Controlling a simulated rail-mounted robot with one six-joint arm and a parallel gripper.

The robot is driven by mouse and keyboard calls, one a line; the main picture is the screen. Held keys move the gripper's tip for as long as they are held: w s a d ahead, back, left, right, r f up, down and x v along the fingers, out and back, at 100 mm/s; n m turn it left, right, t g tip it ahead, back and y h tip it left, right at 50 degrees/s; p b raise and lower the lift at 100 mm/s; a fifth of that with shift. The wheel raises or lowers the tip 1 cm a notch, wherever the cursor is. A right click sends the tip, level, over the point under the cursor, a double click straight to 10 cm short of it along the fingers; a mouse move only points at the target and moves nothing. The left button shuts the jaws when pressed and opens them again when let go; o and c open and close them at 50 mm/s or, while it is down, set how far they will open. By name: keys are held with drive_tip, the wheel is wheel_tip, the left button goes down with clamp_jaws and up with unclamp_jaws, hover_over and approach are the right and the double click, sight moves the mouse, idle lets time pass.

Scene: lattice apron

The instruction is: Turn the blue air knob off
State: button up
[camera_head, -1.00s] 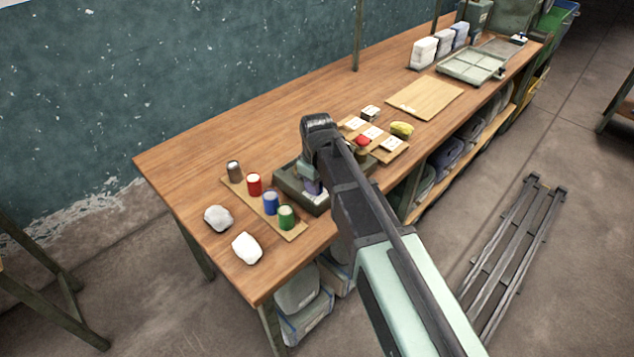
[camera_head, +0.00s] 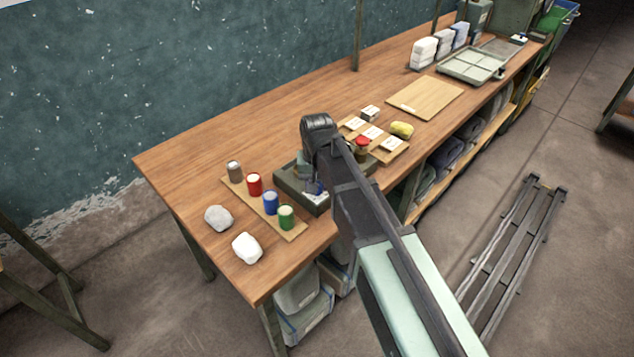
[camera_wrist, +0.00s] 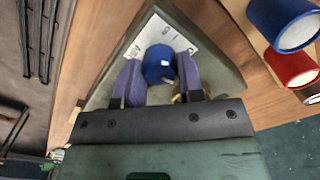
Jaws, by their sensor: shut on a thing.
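The blue air knob (camera_wrist: 158,64) sits on a dark grey-green box (camera_wrist: 219,60), beside a white label (camera_wrist: 168,32). My gripper (camera_wrist: 158,78) is over the box, with its two purple-grey fingers on either side of the knob, shut on it. In the head view the box (camera_head: 290,184) stands near the bench's front edge, and a bit of the blue knob (camera_head: 315,187) shows below my wrist. My arm hides much of the box there. The label's lettering is too small to read surely.
A wooden strip (camera_head: 296,235) with grey, red, blue and green cylinders lies left of the box. Two pale lumps (camera_head: 246,248) lie nearer the bench end. Right of the box are a board with white cards (camera_head: 391,145), a red-topped item (camera_head: 362,143) and a yellow item (camera_head: 402,130).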

drive_tip(key=shift+m, duration=0.5)
drive_tip(key=o, duration=0.9)
drive_tip(key=shift+o, duration=0.2)
wheel_tip(320, 180, up, 11)
drive_tip(key=p, duration=1.1)
drive_tip(key=shift+f, duration=0.15)
